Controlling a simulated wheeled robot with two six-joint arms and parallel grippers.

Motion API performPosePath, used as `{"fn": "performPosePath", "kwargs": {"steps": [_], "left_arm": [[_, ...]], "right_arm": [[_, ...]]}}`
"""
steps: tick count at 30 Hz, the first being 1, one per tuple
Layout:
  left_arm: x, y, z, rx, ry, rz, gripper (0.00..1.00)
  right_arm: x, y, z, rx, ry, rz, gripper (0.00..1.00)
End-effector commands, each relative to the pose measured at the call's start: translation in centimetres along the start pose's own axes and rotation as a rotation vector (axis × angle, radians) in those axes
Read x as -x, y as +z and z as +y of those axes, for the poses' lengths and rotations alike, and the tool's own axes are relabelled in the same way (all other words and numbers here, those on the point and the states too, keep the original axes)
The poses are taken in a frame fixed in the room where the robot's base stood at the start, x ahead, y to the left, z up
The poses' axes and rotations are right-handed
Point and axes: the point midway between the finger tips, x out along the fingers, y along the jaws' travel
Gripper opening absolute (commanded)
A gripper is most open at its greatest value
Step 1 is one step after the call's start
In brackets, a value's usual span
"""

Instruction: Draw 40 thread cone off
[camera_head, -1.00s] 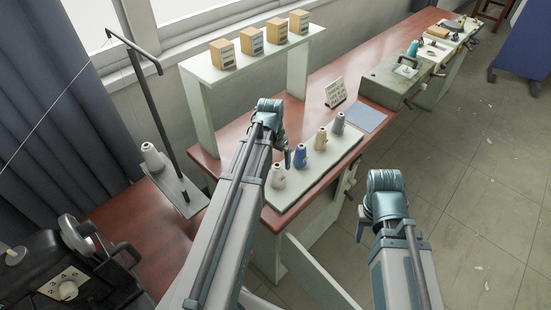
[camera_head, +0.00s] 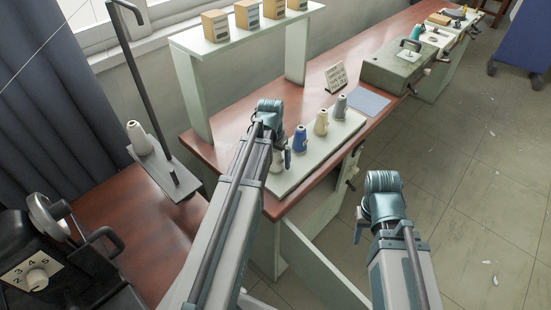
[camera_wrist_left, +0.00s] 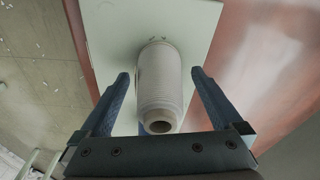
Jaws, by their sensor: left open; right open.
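A row of thread cones stands upright on a pale board (camera_head: 338,143): a whitish cone (camera_head: 276,166), a blue cone (camera_head: 300,141), a beige cone (camera_head: 321,123) and a grey cone (camera_head: 341,106). The number 40 cannot be read on any of them. My left gripper (camera_head: 285,157) is at the whitish cone and partly hides it. In the left wrist view the open fingers (camera_wrist_left: 160,75) stand on either side of a whitish cone (camera_wrist_left: 160,85), with a gap showing at each side. My right gripper (camera_head: 360,225) is empty, over the floor beyond the table edge.
Another pale cone (camera_head: 139,138) stands on a dark post stand (camera_head: 172,178) at the left. A shelf (camera_head: 240,32) with several boxes rises behind the board. A dark dial machine (camera_head: 60,262) is at lower left.

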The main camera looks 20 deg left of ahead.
Motion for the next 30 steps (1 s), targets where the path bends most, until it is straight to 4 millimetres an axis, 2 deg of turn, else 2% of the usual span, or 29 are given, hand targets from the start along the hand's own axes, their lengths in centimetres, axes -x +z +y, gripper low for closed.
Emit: {"fn": "performPosePath", "kwargs": {"steps": [2,18,19,30], "left_arm": [[0.1,0.0,0.0,0.0,0.0,0.0,1.0],[0.0,0.0,0.0,0.0,0.0,0.0,0.05],[0.1,0.0,0.0,0.0,0.0,0.0,0.01],[1.4,-0.2,0.0,0.0,0.0,0.0,0.01]], "right_arm": [[0.1,0.0,0.0,0.0,0.0,0.0,0.5],[0.0,0.0,0.0,0.0,0.0,0.0,0.5],[0.1,0.0,0.0,0.0,0.0,0.0,0.5],[1.4,0.1,0.1,0.0,0.0,0.0,0.5]]}}
